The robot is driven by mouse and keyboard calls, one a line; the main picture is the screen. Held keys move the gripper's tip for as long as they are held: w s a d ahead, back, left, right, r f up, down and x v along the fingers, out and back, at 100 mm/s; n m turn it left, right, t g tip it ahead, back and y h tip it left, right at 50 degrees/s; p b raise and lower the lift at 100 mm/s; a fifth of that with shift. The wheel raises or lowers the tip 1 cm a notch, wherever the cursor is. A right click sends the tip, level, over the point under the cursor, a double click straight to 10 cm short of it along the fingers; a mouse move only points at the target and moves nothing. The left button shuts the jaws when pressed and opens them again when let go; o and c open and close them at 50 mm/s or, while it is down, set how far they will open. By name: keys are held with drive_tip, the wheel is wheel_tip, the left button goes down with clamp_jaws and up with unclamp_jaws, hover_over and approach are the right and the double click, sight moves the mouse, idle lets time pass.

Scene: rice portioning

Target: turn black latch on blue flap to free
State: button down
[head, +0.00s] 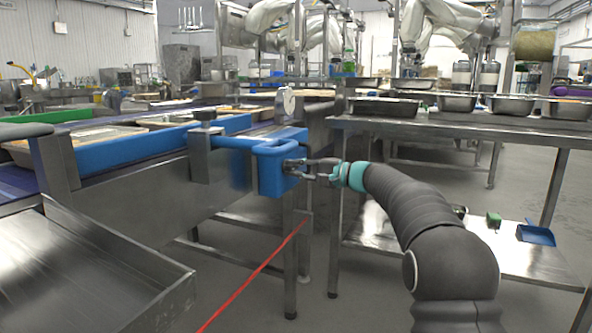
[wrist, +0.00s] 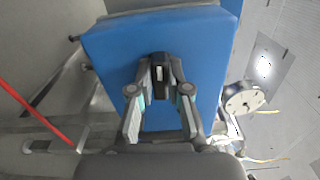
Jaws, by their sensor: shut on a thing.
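The blue flap (head: 269,170) hangs at the end of the blue-railed line in the head view, left of my gripper. It fills the middle of the wrist view (wrist: 112,48). The black latch (wrist: 159,80) sits on the face of the flap, between my fingertips. My gripper (wrist: 160,68) is shut on the latch, with a finger on each side of it. In the head view my gripper (head: 300,167) reaches the flap from the right, and the latch is hidden by the fingers.
A red cord (head: 250,277) runs diagonally below the flap. A steel table (head: 450,126) with several metal pans stands to the right, its lower shelf (head: 480,254) holding a blue dustpan (head: 536,235). A steel tray (head: 80,270) is at the front left.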

drive_tip(key=shift+f+n, duration=0.1)
drive_tip(key=shift+n, duration=0.5)
drive_tip(key=c, duration=1.1)
unclamp_jaws()
drive_tip(key=v, duration=1.2)
